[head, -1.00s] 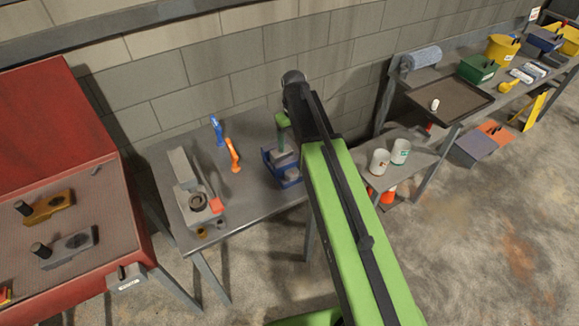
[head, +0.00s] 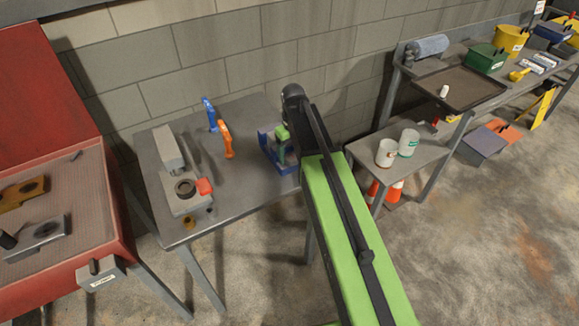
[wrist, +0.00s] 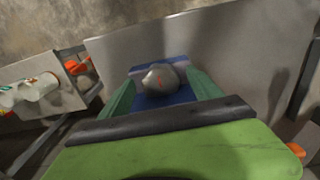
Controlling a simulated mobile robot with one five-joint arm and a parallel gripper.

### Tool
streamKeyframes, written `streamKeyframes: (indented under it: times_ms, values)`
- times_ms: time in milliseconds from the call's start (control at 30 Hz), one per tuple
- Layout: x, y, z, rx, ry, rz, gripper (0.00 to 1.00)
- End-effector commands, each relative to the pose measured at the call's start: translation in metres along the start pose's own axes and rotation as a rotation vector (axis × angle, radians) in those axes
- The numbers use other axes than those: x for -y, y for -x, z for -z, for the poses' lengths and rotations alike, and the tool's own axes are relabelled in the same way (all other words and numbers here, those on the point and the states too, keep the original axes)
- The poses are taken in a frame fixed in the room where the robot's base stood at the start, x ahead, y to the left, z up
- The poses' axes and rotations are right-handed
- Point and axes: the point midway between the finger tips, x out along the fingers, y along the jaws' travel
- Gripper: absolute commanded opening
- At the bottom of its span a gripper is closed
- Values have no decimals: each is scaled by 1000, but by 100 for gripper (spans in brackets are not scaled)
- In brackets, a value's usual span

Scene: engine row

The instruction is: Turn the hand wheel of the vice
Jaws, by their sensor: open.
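The blue vice (head: 266,148) stands on the grey workbench (head: 235,185), near its right end. My arm hides part of it in the head view. In the wrist view, its blue body (wrist: 180,99) lies below a rounded grey knob (wrist: 163,80) with a small reddish mark, which looks like the hand wheel. My gripper (wrist: 162,85) is open, with one green finger on each side of the knob. I cannot tell whether either finger touches it. In the head view, the green fingers of my gripper (head: 283,150) point down at the vice.
A blue-handled tool (head: 210,115), an orange-handled tool (head: 226,140) and a grey device with a ring (head: 182,200) lie left on the bench. A red cabinet (head: 90,220) stands left. Two white mugs (head: 398,148) stand on a lower table right. The wall is close behind.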

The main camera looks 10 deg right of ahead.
Motion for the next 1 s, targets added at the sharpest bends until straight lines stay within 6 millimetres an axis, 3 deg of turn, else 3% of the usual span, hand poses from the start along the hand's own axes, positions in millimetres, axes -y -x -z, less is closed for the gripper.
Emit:
streamKeyframes:
  times_ms: [67, 333, 800, 1000]
  values:
    - [0, -12, 0, 0, 0, 0, 74]
    - [0, -11, 0, 0, 1, 0, 74]
    - [2, -11, 0, 0, 2, 1, 13]
    - [3, -11, 0, 0, -86, 2, 11]
